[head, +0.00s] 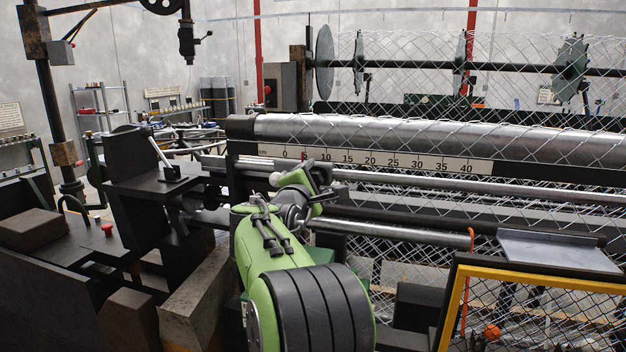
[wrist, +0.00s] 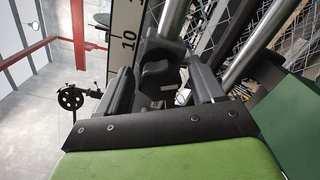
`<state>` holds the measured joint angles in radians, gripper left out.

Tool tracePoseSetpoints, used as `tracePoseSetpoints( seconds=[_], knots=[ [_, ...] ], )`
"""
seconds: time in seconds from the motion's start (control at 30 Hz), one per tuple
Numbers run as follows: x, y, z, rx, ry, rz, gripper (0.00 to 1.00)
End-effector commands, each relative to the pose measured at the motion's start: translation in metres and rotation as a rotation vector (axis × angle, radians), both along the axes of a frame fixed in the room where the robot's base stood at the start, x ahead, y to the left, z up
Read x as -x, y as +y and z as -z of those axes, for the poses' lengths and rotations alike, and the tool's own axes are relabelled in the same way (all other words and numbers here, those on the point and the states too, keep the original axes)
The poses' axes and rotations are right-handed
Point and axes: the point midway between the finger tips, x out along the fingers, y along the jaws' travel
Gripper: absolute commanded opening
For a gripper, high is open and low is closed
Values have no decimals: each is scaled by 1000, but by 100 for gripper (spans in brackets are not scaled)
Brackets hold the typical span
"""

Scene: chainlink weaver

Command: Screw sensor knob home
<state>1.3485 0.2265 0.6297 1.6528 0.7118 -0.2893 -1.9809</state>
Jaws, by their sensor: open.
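A dark, lobed knob (wrist: 157,84) shows in the wrist view, below a dark rounded holder (wrist: 160,50) beside the scale. I take it to be the sensor knob. My gripper (wrist: 158,70) is open, with one finger on each side of the knob. I cannot tell whether either finger touches it. In the head view my gripper (head: 318,178) is at the scale's left part, in front of the steel rods. The knob cannot be made out there, and its thread and seating are hidden.
A white number scale (head: 375,162) runs under a large steel roller (head: 420,135) with wire mesh over it. Steel rods (head: 450,190) run just below. A yellow-framed mesh guard (head: 452,305) and a grey tray (head: 555,250) stand at the right. A dark machine block (head: 135,150) is at the left.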

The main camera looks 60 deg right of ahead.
Motion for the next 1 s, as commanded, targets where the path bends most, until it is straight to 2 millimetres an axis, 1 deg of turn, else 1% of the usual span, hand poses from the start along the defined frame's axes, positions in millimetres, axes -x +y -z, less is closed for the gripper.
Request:
tracePoseSetpoints(
  seconds=[0.07,0.1,0.17,0.4,0.43,0.47,0.77,1.0],
  knots=[
    [0,0,0,0,0,-1,67],
    [0,0,0,0,0,-1,64],
    [0,1,0,0,0,-1,55],
    [0,1,0,0,0,-1,18],
    [0,1,0,0,0,-1,14],
    [0,1,0,-1,0,0,12],
    [0,1,1,-8,-42,0,12],
    [-1,1,2,-29,-184,-2,12]
  ],
)
